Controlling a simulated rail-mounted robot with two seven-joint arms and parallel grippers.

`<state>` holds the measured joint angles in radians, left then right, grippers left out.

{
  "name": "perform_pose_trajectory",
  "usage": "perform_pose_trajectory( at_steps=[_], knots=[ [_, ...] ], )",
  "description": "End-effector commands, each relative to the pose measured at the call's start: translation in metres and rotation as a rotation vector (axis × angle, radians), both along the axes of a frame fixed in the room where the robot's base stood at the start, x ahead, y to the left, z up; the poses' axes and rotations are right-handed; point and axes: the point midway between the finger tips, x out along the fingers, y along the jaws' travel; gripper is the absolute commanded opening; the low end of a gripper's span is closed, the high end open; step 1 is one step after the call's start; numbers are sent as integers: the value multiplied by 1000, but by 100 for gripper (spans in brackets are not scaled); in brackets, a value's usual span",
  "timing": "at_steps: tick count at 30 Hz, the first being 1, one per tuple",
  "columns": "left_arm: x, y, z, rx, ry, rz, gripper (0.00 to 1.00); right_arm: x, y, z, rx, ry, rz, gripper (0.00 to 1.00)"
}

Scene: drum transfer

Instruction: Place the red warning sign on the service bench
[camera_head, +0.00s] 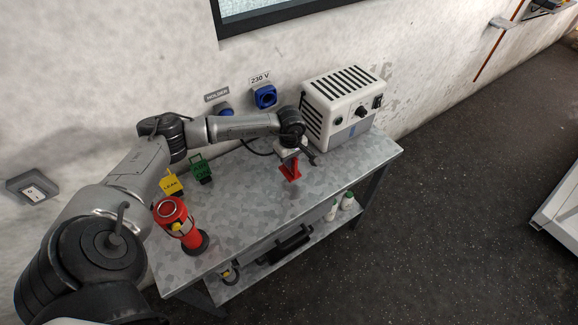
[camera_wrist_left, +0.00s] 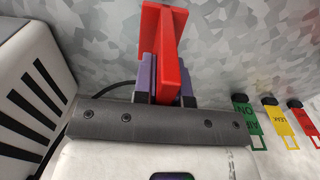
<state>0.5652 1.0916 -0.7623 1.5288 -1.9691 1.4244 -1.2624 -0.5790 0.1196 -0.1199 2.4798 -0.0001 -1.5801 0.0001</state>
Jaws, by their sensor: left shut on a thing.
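The red warning sign (camera_head: 291,171) is held at the middle of the service bench (camera_head: 245,205), in front of the white box. My left gripper (camera_head: 291,154) points down at the bench and is shut on the sign. In the left wrist view the red sign (camera_wrist_left: 168,55) sits between the two purple-grey fingers (camera_wrist_left: 166,90). Its foot is at or close to the bench top; I cannot tell whether it touches. My right gripper is not in view.
A white vented box (camera_head: 342,105) stands close behind and right of the gripper. A green sign (camera_head: 201,169), a yellow LEAK sign (camera_head: 173,184) and a red lamp-like object (camera_head: 179,222) stand to the left. The bench front is clear.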

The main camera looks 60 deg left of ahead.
Motion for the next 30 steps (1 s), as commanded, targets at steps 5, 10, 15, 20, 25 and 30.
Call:
perform_pose_trajectory(
  at_steps=[5,10,15,20,25,30],
  knots=[
    [0,6,-4,0,-1,1,0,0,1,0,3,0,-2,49],
    [0,6,-16,-1,1,0,0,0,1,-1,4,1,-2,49],
    [-1,6,-38,-2,3,1,0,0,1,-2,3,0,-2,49],
    [0,6,-44,0,0,0,0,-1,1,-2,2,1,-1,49],
    [0,6,-44,0,0,0,0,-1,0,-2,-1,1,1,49],
    [0,6,-47,0,0,0,14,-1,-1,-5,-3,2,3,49]
  ],
)
